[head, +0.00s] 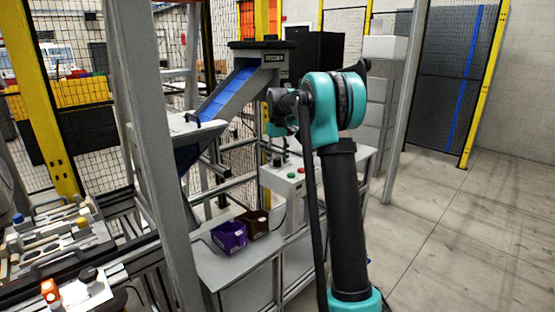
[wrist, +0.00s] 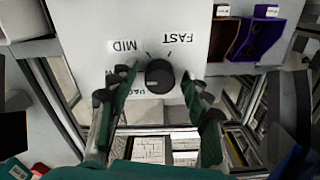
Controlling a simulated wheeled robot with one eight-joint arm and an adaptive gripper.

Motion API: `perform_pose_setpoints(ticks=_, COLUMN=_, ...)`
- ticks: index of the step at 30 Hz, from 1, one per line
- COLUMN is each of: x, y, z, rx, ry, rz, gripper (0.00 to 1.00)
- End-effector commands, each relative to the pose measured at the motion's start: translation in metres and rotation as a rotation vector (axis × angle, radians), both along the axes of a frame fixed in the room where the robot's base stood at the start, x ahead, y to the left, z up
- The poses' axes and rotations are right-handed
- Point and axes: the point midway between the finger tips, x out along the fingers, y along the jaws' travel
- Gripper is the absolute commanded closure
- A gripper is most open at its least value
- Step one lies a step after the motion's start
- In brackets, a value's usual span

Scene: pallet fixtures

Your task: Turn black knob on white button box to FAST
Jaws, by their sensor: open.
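The white button box (head: 283,182) stands on the workbench in the head view, with a red and a green button on top. In the wrist view the box's white face (wrist: 186,18) fills the upper middle. The black knob (wrist: 159,77) sits on it, below upside-down labels MID and FAST. A third label is partly hidden. A small light mark shows on the knob's lower left, but its exact pointing is hard to tell. My gripper (wrist: 160,74) is open, one green finger on each side of the knob, with visible gaps. In the head view my arm partly hides the box.
A blue conveyor (head: 222,95) rises behind. A grey post (head: 165,165) stands at the left. Floor at the right is clear.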

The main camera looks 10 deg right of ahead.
Motion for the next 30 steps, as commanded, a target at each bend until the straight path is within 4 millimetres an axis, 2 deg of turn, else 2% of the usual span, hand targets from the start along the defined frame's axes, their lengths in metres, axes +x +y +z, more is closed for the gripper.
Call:
perform_pose_setpoints(ticks=6, x=0.0001, y=0.0000, z=-0.0001, rx=0.000, ry=0.000, rz=0.000, gripper=0.51)
perform_pose_setpoints(ticks=18, x=0.0001, y=0.0000, z=0.0001, rx=0.000, ry=0.000, rz=0.000, gripper=1.00)
perform_pose_setpoints(ticks=30, x=0.0001, y=0.0000, z=0.0003, rx=0.000, ry=0.000, rz=-0.077, gripper=1.00)
